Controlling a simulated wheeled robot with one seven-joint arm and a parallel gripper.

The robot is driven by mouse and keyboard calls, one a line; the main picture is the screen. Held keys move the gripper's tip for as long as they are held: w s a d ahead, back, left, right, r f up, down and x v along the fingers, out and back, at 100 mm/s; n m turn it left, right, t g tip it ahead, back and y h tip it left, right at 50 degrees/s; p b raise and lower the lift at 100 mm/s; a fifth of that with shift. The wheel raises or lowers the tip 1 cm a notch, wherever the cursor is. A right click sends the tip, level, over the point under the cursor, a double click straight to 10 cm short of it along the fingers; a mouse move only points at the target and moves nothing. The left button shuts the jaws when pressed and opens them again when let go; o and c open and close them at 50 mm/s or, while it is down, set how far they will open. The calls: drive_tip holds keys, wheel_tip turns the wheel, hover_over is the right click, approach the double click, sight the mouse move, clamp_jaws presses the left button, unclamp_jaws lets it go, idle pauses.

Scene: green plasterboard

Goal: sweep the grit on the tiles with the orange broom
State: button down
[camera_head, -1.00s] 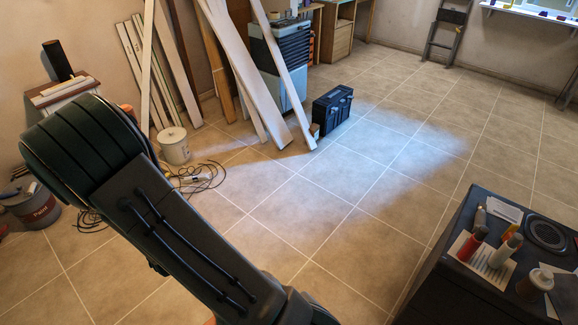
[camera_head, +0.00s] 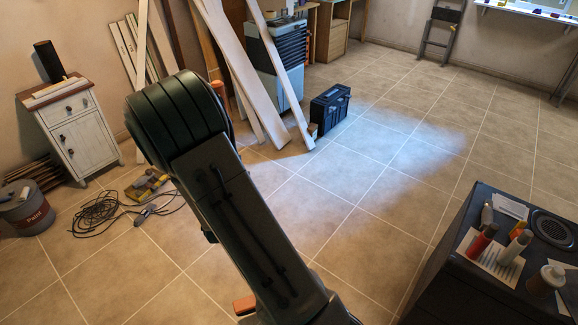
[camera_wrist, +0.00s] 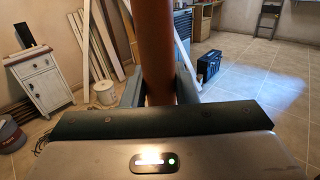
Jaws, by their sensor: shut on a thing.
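The orange broom (camera_wrist: 157,45) rises upright as a thick orange handle through the middle of the wrist view. My gripper (camera_wrist: 160,92) is shut on this handle, one finger on each side. In the head view a small orange part of the broom (camera_head: 244,304) shows low, left of my arm; my arm hides most of the broom and the gripper. The broom's bristles are out of sight. Beige floor tiles (camera_head: 330,180) spread across the room. I cannot make out any grit on the tiles.
A white cabinet (camera_head: 85,135), a paint bucket (camera_head: 30,212), coiled black cable (camera_head: 97,212) and a yellow item (camera_head: 147,186) stand or lie left. Leaning planks (camera_head: 240,70) and a black case (camera_head: 330,108) are behind. A dark worktop (camera_head: 480,285) is front right. The middle floor is clear.

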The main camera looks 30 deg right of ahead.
drive_tip(key=s+d+f+m+g+h+b, duration=0.1)
drive_tip(key=d+f+m+g+h+b, duration=0.2)
drive_tip(key=d, duration=0.5)
drive_tip(key=s+d+f+m+g+h+b, duration=0.1)
drive_tip(key=d+f+m+g+h+b, duration=0.1)
drive_tip(key=d+f+b, duration=0.3)
drive_tip(key=shift+s+d+f+m+g+h, duration=0.2)
drive_tip(key=shift+d+f+m+g+h, duration=0.35)
drive_tip(key=shift+d, duration=1.05)
drive_tip(key=shift+f+b, duration=0.8)
drive_tip(key=shift+a, duration=0.1)
